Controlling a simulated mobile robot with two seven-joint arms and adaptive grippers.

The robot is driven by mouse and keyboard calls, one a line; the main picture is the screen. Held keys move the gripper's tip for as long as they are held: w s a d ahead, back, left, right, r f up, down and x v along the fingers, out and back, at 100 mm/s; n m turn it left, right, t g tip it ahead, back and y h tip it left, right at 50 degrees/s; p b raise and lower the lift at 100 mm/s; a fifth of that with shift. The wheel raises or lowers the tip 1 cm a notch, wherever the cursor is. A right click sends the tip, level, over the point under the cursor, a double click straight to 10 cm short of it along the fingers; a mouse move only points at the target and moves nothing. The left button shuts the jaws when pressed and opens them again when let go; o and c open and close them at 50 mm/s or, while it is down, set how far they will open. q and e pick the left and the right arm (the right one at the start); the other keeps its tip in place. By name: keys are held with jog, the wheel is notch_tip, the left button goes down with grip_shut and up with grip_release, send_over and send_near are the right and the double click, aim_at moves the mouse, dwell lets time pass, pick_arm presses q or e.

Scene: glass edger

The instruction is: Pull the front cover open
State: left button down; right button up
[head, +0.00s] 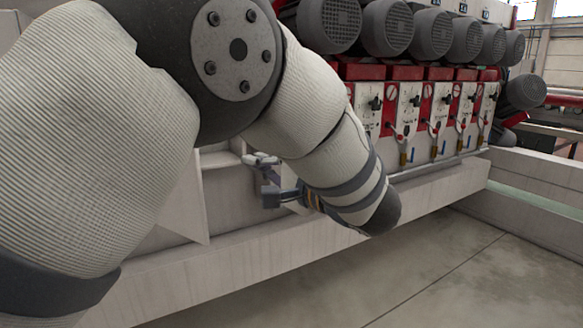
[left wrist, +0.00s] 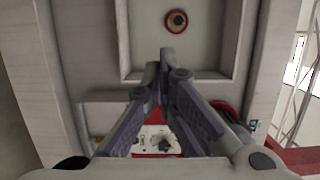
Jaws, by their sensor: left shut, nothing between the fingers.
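The machine's pale grey front (head: 225,185) runs along the lower part of the head view, partly hidden behind my left arm. I cannot tell which part of it is the front cover, nor its state. My left gripper (head: 260,163) is close in front of this pale face, just beyond my forearm. In the left wrist view my left gripper (left wrist: 166,62) is shut, its fingertips together with nothing between them. My right gripper is not in view.
A row of dark round motors (head: 388,27) sits above red and white control units (head: 402,105) with small levers. A long pale beam (head: 300,255) runs along the machine's foot. The grey floor (head: 420,275) in front is clear. My left arm blocks much of the head view.

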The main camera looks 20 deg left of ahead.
pick_arm(q)
jog(key=a, duration=0.3)
jog(key=s+a+p, duration=0.1)
jog(key=a, duration=0.1)
jog(key=shift+s+a, duration=0.1)
jog(key=shift+a, duration=0.3)
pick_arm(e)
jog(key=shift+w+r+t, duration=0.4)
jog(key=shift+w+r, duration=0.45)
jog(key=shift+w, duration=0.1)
